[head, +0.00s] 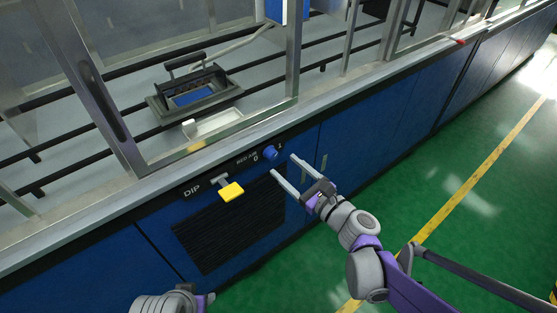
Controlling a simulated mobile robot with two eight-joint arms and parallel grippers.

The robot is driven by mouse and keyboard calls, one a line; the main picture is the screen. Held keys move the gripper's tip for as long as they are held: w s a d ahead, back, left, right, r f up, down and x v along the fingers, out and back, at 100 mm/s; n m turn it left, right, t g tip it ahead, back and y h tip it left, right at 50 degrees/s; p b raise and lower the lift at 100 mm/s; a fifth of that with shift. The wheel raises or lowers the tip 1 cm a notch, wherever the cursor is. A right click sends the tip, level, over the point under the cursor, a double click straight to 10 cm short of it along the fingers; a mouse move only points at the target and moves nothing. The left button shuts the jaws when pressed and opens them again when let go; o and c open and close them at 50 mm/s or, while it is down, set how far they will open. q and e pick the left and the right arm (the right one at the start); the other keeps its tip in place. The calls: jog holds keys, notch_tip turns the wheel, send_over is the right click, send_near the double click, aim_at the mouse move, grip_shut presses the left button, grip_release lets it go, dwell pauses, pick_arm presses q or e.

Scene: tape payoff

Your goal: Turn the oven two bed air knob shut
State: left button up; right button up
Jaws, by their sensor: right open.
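The bed air knob (270,153) is a small round blue knob on the blue front panel, beside the printed words BED AIR, with a 0 on its left and an L-like mark on its right. My right gripper (282,164) is open and empty. Its two pale fingers point up and left at the panel, with their tips just below and right of the knob. They look apart from it, though the exact depth is hard to tell. Part of my left arm shows at the bottom edge; its fingers do not show.
A yellow handle (231,192) marked DIP sticks out left of the knob, above a black louvred grille (232,232). A pale ledge (335,109) and metal posts run above the panel. A framed tray (193,97) sits behind them. The green floor (460,155) at right is clear.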

aim_at(275, 157)
jog(key=shift+x, duration=2.2)
grip_shut()
